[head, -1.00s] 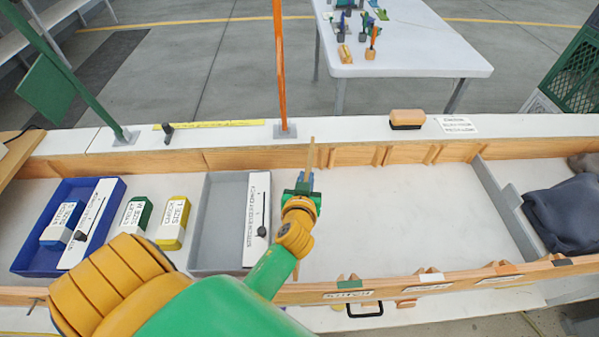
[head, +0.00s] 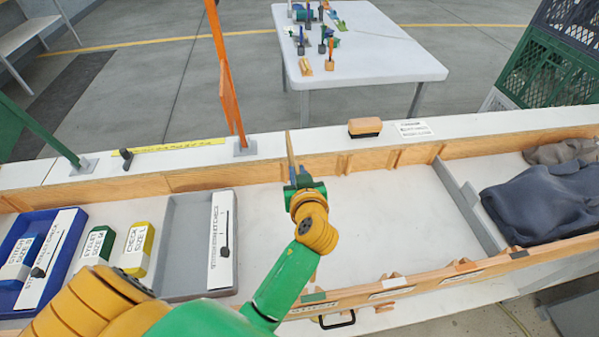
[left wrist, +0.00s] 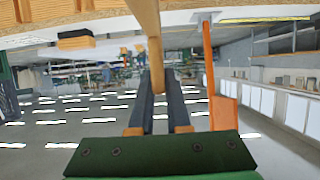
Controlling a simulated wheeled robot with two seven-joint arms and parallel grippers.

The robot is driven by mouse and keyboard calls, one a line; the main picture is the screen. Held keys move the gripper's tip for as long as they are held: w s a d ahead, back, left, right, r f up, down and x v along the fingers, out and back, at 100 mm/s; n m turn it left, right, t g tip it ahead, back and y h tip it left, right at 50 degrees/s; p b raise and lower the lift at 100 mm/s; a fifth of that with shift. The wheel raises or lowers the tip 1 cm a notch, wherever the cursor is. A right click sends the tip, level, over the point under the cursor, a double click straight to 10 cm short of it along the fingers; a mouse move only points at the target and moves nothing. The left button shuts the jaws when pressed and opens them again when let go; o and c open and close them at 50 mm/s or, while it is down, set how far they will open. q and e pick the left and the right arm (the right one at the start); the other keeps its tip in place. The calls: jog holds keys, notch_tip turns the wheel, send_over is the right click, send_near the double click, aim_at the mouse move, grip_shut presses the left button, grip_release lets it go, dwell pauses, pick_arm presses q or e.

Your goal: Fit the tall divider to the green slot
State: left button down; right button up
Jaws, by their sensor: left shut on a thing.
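My left gripper (head: 299,183) is shut on a thin wooden divider (head: 290,150) and holds it over the long wooden-sided tray, near its back wall. In the left wrist view the divider (left wrist: 147,18) passes between the two dark fingers (left wrist: 160,85). The divider's lower end is hidden by the gripper in the head view. The green slot mark (head: 314,296) is on the tray's front rail (head: 350,293), nearer to me and slightly right of the gripper. My right gripper is not in view.
A grey bin (head: 178,240) and a blue bin (head: 62,285) lie to the left. A grey partition (head: 468,208) and dark cloth (head: 540,200) are to the right. An orange post (head: 228,90) stands behind the tray. The tray floor right of the gripper is clear.

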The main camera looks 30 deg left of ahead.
pick_arm(q)
jog(key=shift+s+a+f, duration=0.1)
jog(key=shift+a+f, duration=0.05)
jog(key=shift+f+b, duration=0.25)
jog(key=shift+b, duration=0.1)
jog(key=f+b, duration=0.2)
jog(key=f, duration=0.1)
jog(key=f+b, duration=0.1)
jog(key=shift+d+f+b, duration=0.15)
jog(key=shift+d+b, duration=0.1)
jog(key=shift+b, duration=0.15)
jog(key=shift+a+f+b, duration=0.1)
jog(key=shift+f+b, duration=0.3)
jog(key=shift+f, duration=0.05)
jog(key=shift+r, duration=0.1)
